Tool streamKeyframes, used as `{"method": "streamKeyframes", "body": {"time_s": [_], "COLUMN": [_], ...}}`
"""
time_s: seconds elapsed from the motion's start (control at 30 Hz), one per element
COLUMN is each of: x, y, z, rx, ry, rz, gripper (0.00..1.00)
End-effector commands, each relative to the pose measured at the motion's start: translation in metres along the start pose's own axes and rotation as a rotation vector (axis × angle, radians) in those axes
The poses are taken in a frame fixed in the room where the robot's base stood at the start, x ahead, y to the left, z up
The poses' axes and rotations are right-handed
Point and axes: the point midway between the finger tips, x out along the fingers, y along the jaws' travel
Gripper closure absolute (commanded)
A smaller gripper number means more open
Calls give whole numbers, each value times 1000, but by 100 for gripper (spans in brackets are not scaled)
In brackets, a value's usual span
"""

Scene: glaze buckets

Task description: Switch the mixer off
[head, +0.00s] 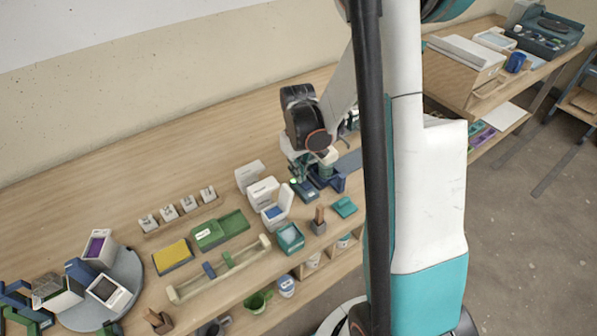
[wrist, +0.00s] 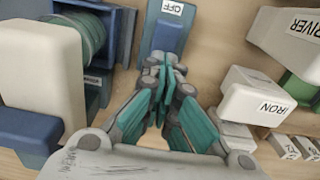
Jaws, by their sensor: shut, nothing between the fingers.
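In the wrist view, a blue panel (wrist: 168,38) with a white OFF label (wrist: 172,8) lies just beyond my fingertips. My gripper (wrist: 165,75) is shut and empty, with its tips over or against the near part of this panel; I cannot tell whether they touch. The fingers hide the panel's near part and any switch there. To the left stands what looks like the mixer (wrist: 42,70), a cream body with blue parts, beside a round teal container (wrist: 85,32). In the head view, my gripper (head: 303,165) points down among blue parts (head: 325,177), partly hidden by my arm.
A white box labelled IRON (wrist: 255,97) and another ending in RIVER (wrist: 290,38) stand close on the right. In the head view, a green tray (head: 240,222), a yellow block (head: 173,253) and a teal container (head: 290,238) are nearer the front left.

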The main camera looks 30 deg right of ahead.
Motion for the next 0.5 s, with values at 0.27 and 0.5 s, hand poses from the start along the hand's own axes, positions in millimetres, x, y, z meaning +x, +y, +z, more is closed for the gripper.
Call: {"method": "streamKeyframes", "body": {"time_s": [0.27,0.5], "x": [1,-9], "y": [0,0], "z": [2,2], "rx": [0,0], "ry": [-1,-1], "rz": [0,0], "gripper": [100,100]}}
